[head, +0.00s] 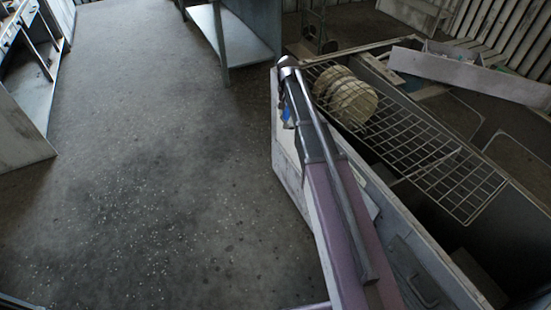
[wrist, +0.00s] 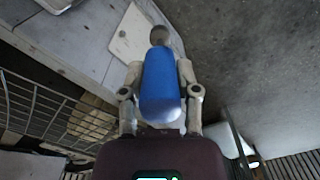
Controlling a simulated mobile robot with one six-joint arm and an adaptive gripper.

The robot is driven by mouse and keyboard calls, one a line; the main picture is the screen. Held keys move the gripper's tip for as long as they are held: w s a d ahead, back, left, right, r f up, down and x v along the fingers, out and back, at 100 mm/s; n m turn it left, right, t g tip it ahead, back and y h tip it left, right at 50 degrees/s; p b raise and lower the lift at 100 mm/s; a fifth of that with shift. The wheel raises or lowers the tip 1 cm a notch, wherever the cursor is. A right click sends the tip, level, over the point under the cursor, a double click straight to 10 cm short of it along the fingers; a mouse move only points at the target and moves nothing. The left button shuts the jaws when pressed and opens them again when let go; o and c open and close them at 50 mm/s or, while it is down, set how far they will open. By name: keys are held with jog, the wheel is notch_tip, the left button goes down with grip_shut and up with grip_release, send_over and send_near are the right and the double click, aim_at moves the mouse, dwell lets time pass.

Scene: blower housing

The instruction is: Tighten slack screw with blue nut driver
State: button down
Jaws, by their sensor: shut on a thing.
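My gripper (wrist: 160,88) is shut on the blue handle of the nut driver (wrist: 160,92) in the wrist view, with one pale finger on each side. A rounded grey-brown piece (wrist: 158,35) shows at the handle's far end. I cannot tell whether it is part of the driver. In the head view a small patch of blue (head: 287,115) shows beside my arm, and most of the gripper is hidden behind the arm. I cannot make out a slack screw in either view.
A pale housing panel (wrist: 90,45) with a lighter plate (wrist: 130,32) lies to the left in the wrist view. In the head view, a wire grid (head: 435,165) and round cream parts (head: 352,100) lie to the right. A table (head: 235,40) stands behind.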

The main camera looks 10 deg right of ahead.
jog(key=shift+f+b, duration=0.7)
jog(key=shift+f, duration=0.05)
notch_tip(320, 180, down, 18)
jog(key=d+m+t+h+b, duration=0.1)
jog(key=m+t+h+b, duration=0.15)
jog(key=h+b, duration=1.6)
jog(key=s+a+f+t+y+b, duration=0.1)
jog(key=a+f+t+b, duration=0.2)
jog(key=b, duration=2.1)
notch_tip(320, 180, down, 3)
jog(key=shift+a+n, duration=0.35)
jog(key=shift+a, duration=0.6)
jog(key=shift+d, duration=0.15)
jog(key=shift+x, duration=2.7)
jog(key=shift+d+f, duration=0.15)
jog(key=shift+d, duration=0.25)
